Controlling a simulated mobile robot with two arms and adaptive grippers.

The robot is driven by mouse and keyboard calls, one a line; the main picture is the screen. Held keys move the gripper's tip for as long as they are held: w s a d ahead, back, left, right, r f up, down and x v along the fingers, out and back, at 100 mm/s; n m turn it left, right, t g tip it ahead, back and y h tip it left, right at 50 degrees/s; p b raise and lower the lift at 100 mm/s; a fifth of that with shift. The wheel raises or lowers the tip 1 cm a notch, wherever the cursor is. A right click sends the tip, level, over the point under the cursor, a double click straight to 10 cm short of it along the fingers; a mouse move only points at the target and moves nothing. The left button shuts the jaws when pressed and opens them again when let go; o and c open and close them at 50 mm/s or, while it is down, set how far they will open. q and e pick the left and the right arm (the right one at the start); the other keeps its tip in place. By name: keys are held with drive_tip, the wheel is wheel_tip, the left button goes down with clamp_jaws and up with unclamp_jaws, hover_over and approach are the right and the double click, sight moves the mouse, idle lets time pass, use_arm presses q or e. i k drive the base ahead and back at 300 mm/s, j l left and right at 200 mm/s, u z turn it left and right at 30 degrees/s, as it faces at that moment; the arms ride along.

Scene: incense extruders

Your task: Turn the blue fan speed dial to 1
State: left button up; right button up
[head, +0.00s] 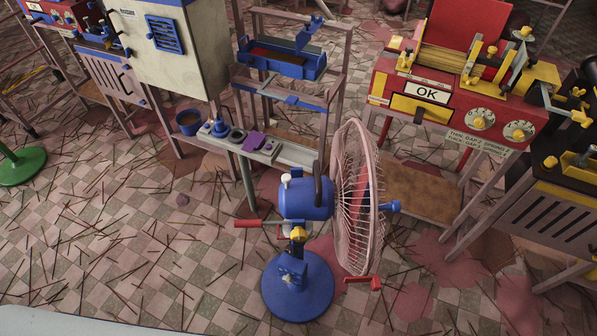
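A blue fan (305,199) with a round pale pink wire cage (352,200) stands on the floor in the middle of the head view. Its cage faces right. Its round blue base (297,289) has a small raised block (291,272) with a pale detail on it. A small white knob (286,180) sits on the motor housing and a yellow knob (298,234) is on the neck. I cannot tell which part is the speed dial, nor read a setting. Neither of my grippers is in view.
Thin sticks litter the checkered floor, with reddish stains. Floor left of the fan is open.

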sight(287, 279)
drive_tip(key=k+j+z, duration=0.1)
drive_tip(key=k+j, duration=0.15)
drive_tip(key=k, duration=0.25)
drive_tip(key=k+j, duration=0.25)
drive_tip(key=k, duration=0.2)
drive_tip(key=z, duration=0.05)
